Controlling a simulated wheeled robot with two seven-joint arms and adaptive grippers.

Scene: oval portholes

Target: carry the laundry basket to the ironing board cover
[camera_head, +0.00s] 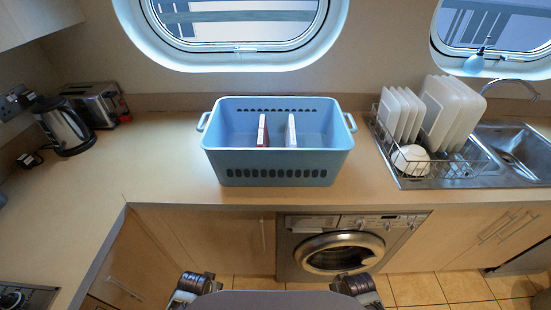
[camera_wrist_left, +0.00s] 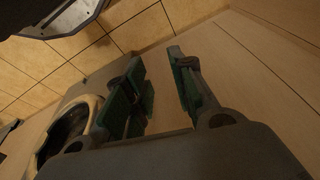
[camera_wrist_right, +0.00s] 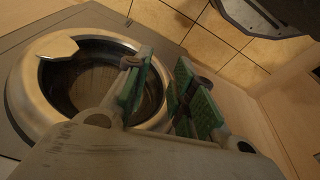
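A blue laundry basket (camera_head: 277,163) with slotted sides and a handle at each end stands upright on the counter, in the middle of the head view. Two thin upright box-like items, one red and white (camera_head: 263,131) and one white (camera_head: 291,130), are inside it. I cannot make out an ironing board cover. My left gripper (camera_wrist_left: 160,88) is open and empty, below the counter in front of the cabinet doors. My right gripper (camera_wrist_right: 164,82) is open and empty, in front of the washing machine. In the head view only parts of my arms show at the bottom edge.
A kettle (camera_head: 64,126) and a toaster (camera_head: 97,104) stand at the left of the counter. A dish rack (camera_head: 438,165) with plates and a bowl stands right of the basket, beside the sink (camera_head: 525,150). The counter (camera_head: 160,165) left of the basket is clear. A washing machine (camera_head: 345,250) is below.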

